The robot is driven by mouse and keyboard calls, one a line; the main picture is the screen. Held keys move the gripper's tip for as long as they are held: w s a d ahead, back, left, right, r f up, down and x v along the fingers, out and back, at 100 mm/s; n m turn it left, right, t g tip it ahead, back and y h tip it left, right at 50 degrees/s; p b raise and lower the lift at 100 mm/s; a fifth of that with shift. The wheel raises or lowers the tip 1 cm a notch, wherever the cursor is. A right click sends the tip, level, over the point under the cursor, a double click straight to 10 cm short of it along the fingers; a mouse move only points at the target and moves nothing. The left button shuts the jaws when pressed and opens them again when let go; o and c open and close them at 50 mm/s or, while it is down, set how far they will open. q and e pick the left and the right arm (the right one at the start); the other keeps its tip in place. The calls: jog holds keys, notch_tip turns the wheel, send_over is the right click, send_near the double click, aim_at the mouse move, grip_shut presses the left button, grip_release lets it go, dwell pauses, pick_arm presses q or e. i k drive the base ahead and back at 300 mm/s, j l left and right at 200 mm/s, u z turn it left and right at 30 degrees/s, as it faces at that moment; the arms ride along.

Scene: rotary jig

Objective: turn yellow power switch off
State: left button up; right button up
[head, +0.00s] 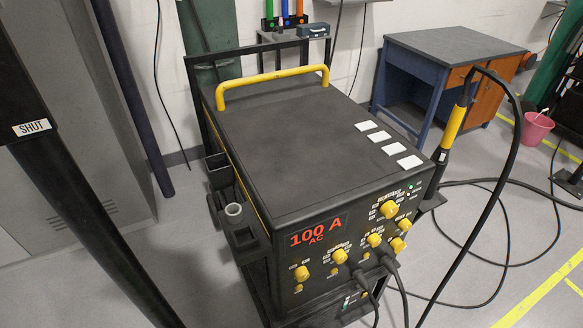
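A black welding power unit (285,130) with a red "100 A AC" display (319,232) stands in the middle of the head view. Neither of my grippers shows.
A yellow handle (272,84) spans the unit's back top edge. A yellow-and-black torch (452,128) stands at its right with a looping cable. Cables run from the panel to the floor. A blue-and-orange desk (450,43) and pink bucket (537,128) stand behind. A "SHUT" label (31,128) is at left.

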aim_at(397, 245)
jog(key=z, duration=1.05)
jog(key=i+l+u, duration=0.1)
jog(key=l, duration=0.15)
